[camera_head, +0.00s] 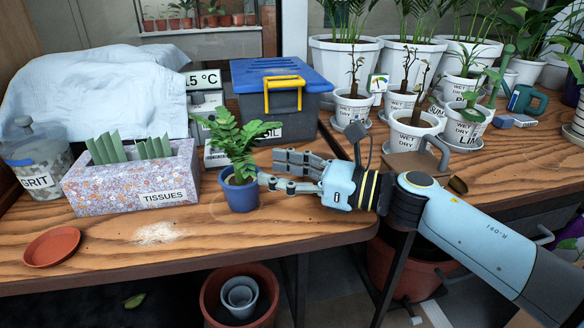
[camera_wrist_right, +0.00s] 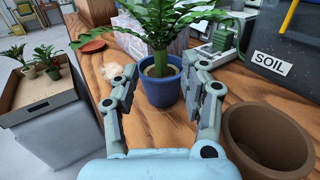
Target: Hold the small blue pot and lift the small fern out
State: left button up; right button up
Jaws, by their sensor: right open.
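The small blue pot (camera_head: 240,196) stands upright on the wooden table near its front edge, with the small green fern (camera_head: 236,142) growing in it. My right gripper (camera_head: 268,168) comes in from the right, open, with its fingertips close to the pot's right side. In the right wrist view the blue pot (camera_wrist_right: 161,86) shows ahead between the two spread fingers (camera_wrist_right: 162,85), and the fern (camera_wrist_right: 160,30) rises above it. I cannot tell whether a finger touches the pot. My left gripper is not in view.
A tissue box (camera_head: 130,182), a grit jar (camera_head: 36,155) and a terracotta saucer (camera_head: 51,246) are to the left. A blue-lidded soil box (camera_head: 283,98) stands behind. A brown pot (camera_wrist_right: 268,138) is beside my right gripper. White spilled grains (camera_head: 158,233) lie on the table.

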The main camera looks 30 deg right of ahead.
aim_at(243, 164)
jog(key=x, duration=0.8)
jog(key=shift+c, duration=0.2)
grip_shut()
jog(key=c, duration=0.8)
grip_release()
jog(key=shift+c, duration=0.2)
